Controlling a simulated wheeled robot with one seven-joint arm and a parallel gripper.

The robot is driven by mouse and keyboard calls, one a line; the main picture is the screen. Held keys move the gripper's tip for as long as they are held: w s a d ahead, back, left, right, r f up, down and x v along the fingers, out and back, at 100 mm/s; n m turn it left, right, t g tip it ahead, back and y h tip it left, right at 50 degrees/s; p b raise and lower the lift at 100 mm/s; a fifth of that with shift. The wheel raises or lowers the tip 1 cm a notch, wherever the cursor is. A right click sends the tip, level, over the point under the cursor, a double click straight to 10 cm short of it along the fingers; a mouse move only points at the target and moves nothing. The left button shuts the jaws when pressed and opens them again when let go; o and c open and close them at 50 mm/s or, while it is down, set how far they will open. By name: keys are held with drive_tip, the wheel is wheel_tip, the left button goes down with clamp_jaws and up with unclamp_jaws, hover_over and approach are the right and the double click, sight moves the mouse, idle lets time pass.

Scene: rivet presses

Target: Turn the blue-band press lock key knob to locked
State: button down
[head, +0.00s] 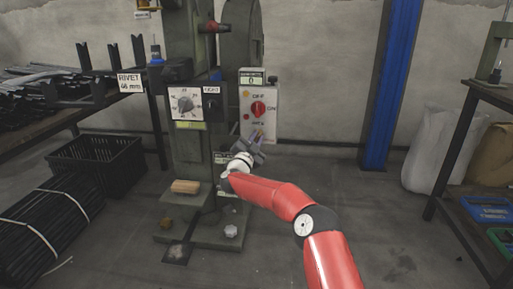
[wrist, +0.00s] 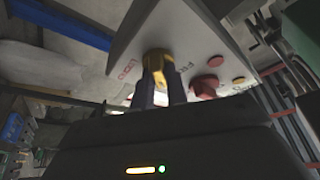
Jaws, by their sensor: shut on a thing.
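The knob's pointing direction cannot be made out. In the head view the control panel (head: 270,125) is on the right of the green press (head: 188,150). My gripper (head: 258,138) is at the panel's lower part and hides the key knob there.
A red rotary knob (head: 258,108) is above my gripper on the same panel. A white dial (head: 184,103) is to the left. A rod rack (head: 100,85), black crate (head: 104,165) and rod bundle (head: 40,220) stand at left.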

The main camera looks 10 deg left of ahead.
drive_tip(key=m+g, duration=0.1)
drive_tip(key=m, duration=0.1)
drive_tip(key=m+h+b, duration=0.1)
drive_tip(key=m, duration=0.2)
drive_tip(key=shift+m+g, duration=0.3)
drive_tip(key=shift+g, duration=0.1)
drive_tip(key=m+g, duration=0.2)
drive_tip(key=m, duration=0.3)
drive_tip(key=shift+m, duration=0.3)
drive_tip(key=c, duration=1.4)
unclamp_jaws()
drive_tip(key=v, duration=0.7)
drive_tip(key=shift+s+a, duration=0.2)
drive_tip(key=shift+s, duration=0.15)
